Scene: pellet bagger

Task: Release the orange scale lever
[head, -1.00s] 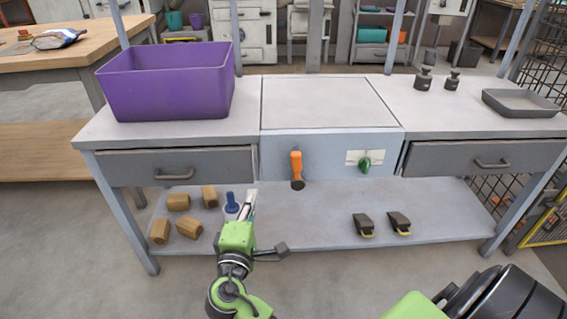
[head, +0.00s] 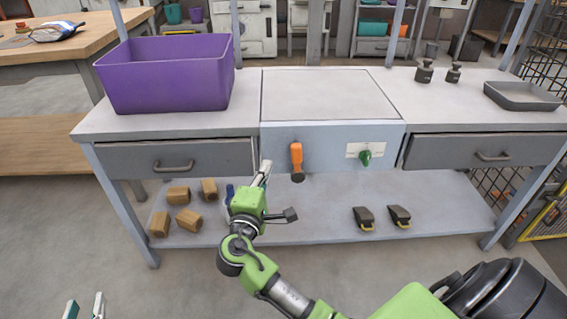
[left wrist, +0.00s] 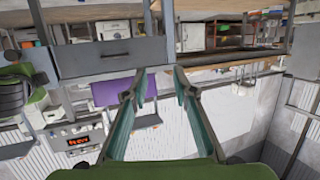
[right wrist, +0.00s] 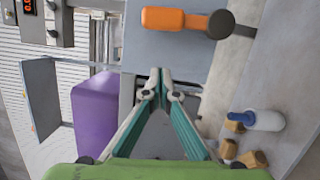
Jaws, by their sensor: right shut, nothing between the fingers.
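The orange scale lever (head: 296,158) hangs down on the grey-blue front of the scale (head: 330,137), its dark round end at the bottom. It also shows at the top of the right wrist view (right wrist: 175,19), pointing right. My right gripper (head: 266,167) is shut and empty, just left of the lever's lower part and apart from it in the picture; its closed tips show in the right wrist view (right wrist: 160,94). My left gripper (head: 84,305) is low at the left, away from the bench, open and empty in the left wrist view (left wrist: 155,85).
A green knob (head: 365,156) sits right of the lever. A purple bin (head: 165,85) stands on the bench at left; drawers (head: 178,158) flank the scale. Wooden blocks (head: 188,220), a blue-topped bottle and two dark clips (head: 364,217) are on the lower shelf.

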